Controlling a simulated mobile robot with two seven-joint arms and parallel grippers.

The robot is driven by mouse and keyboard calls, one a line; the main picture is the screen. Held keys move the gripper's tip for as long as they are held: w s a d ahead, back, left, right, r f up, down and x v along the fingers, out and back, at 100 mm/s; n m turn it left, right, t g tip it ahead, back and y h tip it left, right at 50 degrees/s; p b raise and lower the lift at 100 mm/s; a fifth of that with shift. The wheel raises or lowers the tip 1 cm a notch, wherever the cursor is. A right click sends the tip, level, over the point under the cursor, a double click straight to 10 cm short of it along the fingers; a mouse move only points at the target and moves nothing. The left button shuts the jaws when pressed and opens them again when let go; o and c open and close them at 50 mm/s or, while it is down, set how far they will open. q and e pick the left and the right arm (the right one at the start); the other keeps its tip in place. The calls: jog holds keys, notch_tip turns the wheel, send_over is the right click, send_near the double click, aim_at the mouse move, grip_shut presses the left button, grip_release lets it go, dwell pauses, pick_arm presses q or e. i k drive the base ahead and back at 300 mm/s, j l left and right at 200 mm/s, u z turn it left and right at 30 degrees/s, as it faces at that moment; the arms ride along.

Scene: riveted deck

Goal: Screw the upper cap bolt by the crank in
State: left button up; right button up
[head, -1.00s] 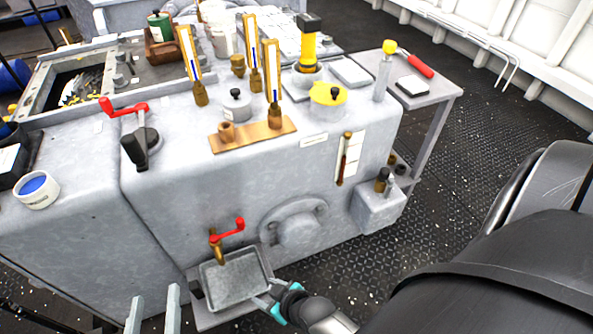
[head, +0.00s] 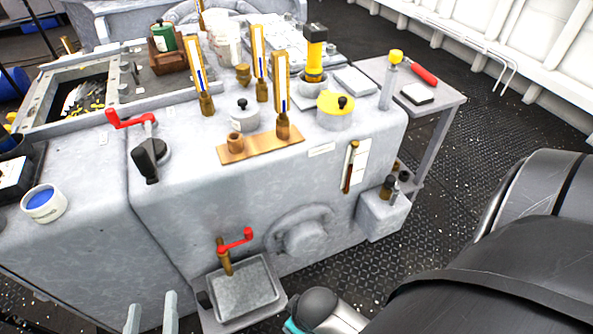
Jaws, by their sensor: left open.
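A crank with a red arm (head: 130,118) stands on the left part of the grey engine block's top, beside a black-gripped lever (head: 148,160). A round cap on a flange (head: 305,237) sticks out of the block's front face. Its bolts are too small to tell apart, so I cannot tell which is the upper one. My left gripper (head: 152,304) is open and empty at the bottom edge, left of the drip tray and apart from the block. My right gripper (head: 292,326) shows only a teal part at the bottom edge; its fingers are out of view.
A brass tap with a red handle (head: 235,240) stands over a grey drip tray (head: 270,264) at the block's foot. Several brass-based gauges, a yellow-topped pot (head: 335,108) and a side table (head: 438,103) surround the top.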

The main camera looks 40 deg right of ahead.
aim_at(280, 236)
jog(key=i+j+z, duration=0.1)
jog(key=i+j, duration=0.4)
jog(key=z, duration=1.45)
jog(key=k, duration=0.05)
